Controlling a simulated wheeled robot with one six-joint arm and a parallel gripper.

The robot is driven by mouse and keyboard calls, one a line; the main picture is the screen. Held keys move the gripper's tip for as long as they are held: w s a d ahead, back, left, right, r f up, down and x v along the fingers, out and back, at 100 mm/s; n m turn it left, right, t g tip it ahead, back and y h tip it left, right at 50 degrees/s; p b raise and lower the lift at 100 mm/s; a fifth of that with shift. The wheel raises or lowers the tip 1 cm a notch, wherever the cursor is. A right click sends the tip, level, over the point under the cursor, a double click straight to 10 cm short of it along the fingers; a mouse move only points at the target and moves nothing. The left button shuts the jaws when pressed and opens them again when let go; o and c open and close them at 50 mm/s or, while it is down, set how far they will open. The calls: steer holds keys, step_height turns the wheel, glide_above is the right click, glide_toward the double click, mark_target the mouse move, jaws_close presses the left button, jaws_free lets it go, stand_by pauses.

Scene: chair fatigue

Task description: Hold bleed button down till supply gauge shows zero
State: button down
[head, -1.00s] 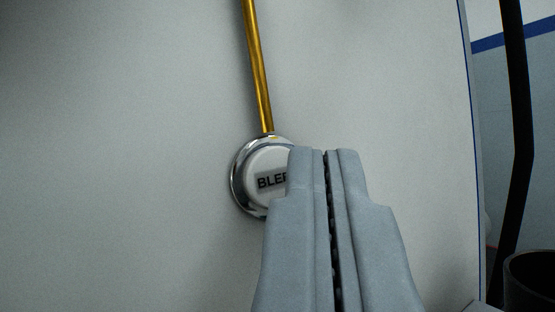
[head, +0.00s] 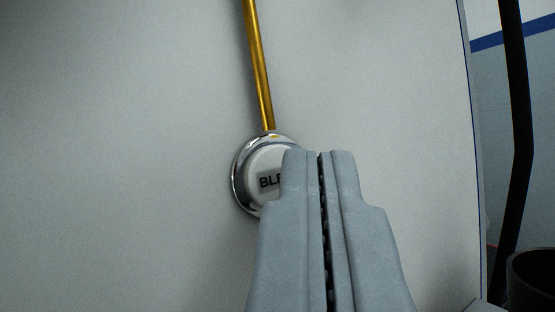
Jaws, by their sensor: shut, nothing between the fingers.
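The bleed button (head: 266,183) is a round white cap in a shiny chrome ring (head: 239,187), set in a pale grey panel. Its black lettering is partly covered, and only "BL" and part of another letter show. My gripper (head: 319,153) is shut and empty. Its tips overlap the right part of the button in the picture. I cannot tell whether they touch the cap or whether it is pressed in. The supply gauge is not in view.
A brass-coloured tube (head: 258,70) runs up the panel from the button's ring. The bare panel (head: 120,160) is clear on the left. At the right, beyond the panel's edge, are a black pole (head: 516,100) and a dark round container (head: 530,280).

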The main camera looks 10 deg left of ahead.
steer(key=shift+w+a+r, duration=0.25)
steer(key=shift+w+a, duration=0.05)
steer(key=shift+w, duration=0.05)
steer(key=shift+w+a+f, duration=0.1)
steer(key=shift+w+a, duration=0.2)
steer(key=shift+w, duration=0.05)
steer(key=shift+s+d, duration=0.15)
steer(key=shift+d, duration=0.15)
stand_by(3.2)
steer(key=shift+s+d, duration=0.1)
steer(key=shift+s, duration=0.05)
stand_by(0.3)
steer(key=shift+s+d, duration=0.45)
steer(key=shift+s, duration=0.15)
